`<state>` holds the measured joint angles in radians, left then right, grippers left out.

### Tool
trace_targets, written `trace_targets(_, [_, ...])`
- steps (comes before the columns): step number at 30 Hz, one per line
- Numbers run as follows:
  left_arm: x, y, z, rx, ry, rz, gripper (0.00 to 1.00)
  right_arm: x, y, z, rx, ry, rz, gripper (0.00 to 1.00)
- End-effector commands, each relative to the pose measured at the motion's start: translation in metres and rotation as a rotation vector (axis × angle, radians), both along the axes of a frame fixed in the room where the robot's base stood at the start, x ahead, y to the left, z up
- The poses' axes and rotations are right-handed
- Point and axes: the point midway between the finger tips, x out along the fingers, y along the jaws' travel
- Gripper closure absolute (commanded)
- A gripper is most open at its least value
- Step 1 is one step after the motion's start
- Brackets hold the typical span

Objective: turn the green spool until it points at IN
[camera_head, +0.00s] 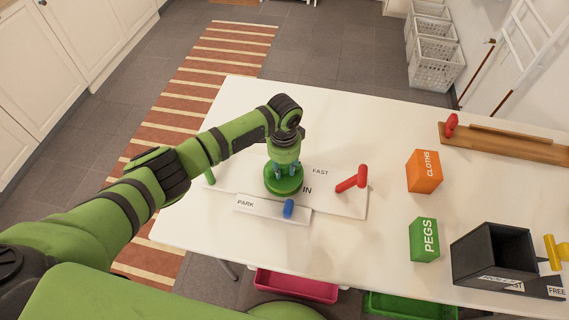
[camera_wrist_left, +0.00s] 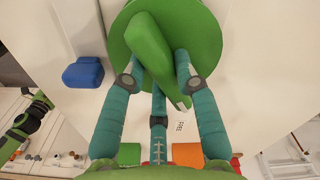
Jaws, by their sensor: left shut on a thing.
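The green spool (camera_head: 283,183) stands on the white board, a round base with a raised grip bar. In the left wrist view its bar (camera_wrist_left: 152,45) runs from upper left to lower right, with a pale mark at its lower right end. My left gripper (camera_head: 285,167) is above the spool, and its teal fingers (camera_wrist_left: 156,72) are shut on the bar, one on each side. The IN label (camera_head: 307,190) is just right of the spool's base. The FAST label (camera_head: 320,172) is behind it to the right. My right gripper does not show.
A blue lever (camera_head: 288,208) stands on the PARK strip (camera_head: 262,207) in front of the spool. A red lever (camera_head: 351,181) is at the board's right. Orange (camera_head: 423,171) and green (camera_head: 424,240) boxes and a black bin (camera_head: 493,253) stand further right.

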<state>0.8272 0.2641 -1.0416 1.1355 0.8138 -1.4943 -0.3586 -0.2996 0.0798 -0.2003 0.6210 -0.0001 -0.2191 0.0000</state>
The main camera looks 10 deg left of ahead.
Motion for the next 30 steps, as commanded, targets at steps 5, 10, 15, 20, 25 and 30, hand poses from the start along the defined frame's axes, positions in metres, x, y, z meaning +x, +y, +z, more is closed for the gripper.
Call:
trace_targets(5, [-0.0004, 0.0011, 0.0010, 0.000, 0.000, -0.165, 1.00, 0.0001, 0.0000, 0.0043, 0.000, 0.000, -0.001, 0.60])
trace_targets(10, [-0.0006, 0.0019, 0.0006, 0.001, 0.001, -0.304, 1.00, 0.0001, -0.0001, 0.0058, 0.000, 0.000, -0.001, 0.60])
trace_targets(15, [-0.0005, 0.0026, 0.0003, 0.001, 0.000, -0.414, 1.00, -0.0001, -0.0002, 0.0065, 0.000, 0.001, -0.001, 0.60])
trace_targets(20, [-0.0005, 0.0029, 0.0003, 0.001, 0.000, -0.487, 1.00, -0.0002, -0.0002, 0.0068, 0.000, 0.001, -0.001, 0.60])
trace_targets(25, [-0.0005, 0.0032, 0.0002, 0.001, 0.000, -0.529, 1.00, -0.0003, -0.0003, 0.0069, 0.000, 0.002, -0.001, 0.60])
trace_targets(30, [-0.0004, 0.0031, 0.0003, 0.000, -0.001, -0.548, 1.00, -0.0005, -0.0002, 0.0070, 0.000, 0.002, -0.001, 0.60])
